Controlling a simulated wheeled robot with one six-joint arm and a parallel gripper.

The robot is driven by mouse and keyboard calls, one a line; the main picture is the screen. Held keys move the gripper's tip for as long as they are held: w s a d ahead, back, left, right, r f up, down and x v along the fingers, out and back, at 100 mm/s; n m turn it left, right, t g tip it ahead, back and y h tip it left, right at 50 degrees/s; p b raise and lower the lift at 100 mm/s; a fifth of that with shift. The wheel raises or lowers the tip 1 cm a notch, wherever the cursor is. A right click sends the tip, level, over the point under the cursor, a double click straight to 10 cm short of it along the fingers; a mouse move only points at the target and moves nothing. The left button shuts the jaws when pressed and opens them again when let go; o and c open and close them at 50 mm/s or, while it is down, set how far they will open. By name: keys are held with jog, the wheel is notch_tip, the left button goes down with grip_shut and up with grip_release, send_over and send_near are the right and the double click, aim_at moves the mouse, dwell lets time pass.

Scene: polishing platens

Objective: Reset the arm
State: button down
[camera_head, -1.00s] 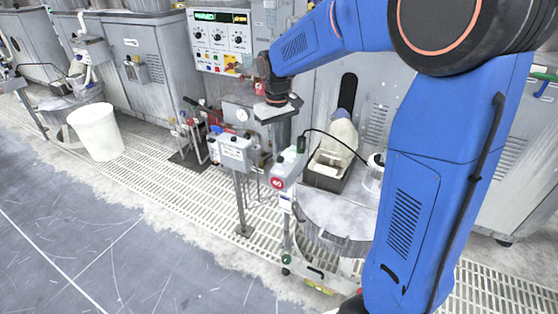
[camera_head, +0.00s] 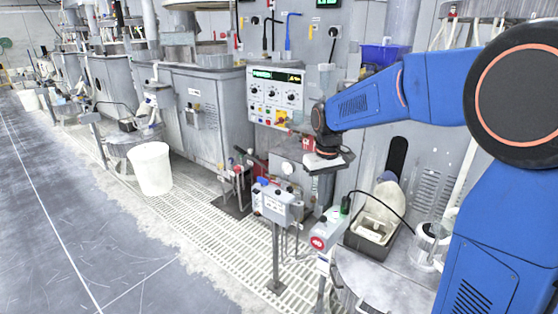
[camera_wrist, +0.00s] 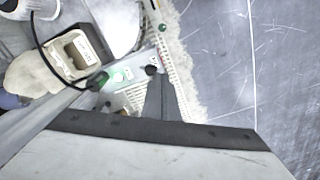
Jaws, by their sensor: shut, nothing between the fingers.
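My blue arm reaches in from the right in the head view. My gripper (camera_head: 326,166) hangs at its end, pointing down, in front of the grey machine cabinet and above the small control boxes. Its fingers are small in the head view. It is shut and empty. In the wrist view, the grey gripper body fills the bottom, and a dark narrow finger shape (camera_wrist: 167,102) extends from it over the floor grating.
A control panel (camera_head: 275,96) is on the cabinet left of my gripper. A grey post-mounted box (camera_head: 277,204) and a box with a red label (camera_head: 325,232) stand below. A black tray (camera_head: 368,240) sits to the right. A white bucket (camera_head: 151,169) stands left, beside open floor.

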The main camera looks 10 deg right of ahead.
jog(key=s+d+r+m+t, duration=0.1)
jog(key=s+d+r, duration=0.1)
jog(key=s, duration=0.6)
jog(key=s+d+r+t, duration=0.1)
jog(key=s+d+r, duration=0.15)
jog(key=s, duration=0.55)
jog(key=s+d+f+m+t, duration=0.2)
jog(key=s, duration=1.2)
jog(key=shift+s+d+f+t, duration=0.2)
jog(key=shift+s+f+t, duration=0.15)
jog(key=shift+f+t, duration=0.05)
jog(key=shift+w, duration=0.1)
jog(key=w+a+r+n+g+h, duration=0.1)
jog(key=w+a+n, duration=0.15)
jog(key=w, duration=0.35)
jog(key=w+a+r+n+g, duration=0.1)
jog(key=w+n, duration=0.2)
jog(key=w, duration=0.2)
jog(key=w+a+r+n+g+h, duration=0.1)
jog(key=w+a+r+n, duration=0.15)
jog(key=w, duration=0.35)
jog(key=w+a+f+n+h, duration=0.1)
jog(key=w+a+f+n, duration=0.2)
jog(key=w, duration=0.4)
jog(key=w+a+f+n+h, duration=0.1)
jog(key=w+a+f+n, duration=0.2)
jog(key=w+a, duration=0.4)
jog(key=shift+w+a+n+g, duration=0.4)
jog(key=shift+w+n, duration=0.3)
jog(key=shift+n, duration=0.2)
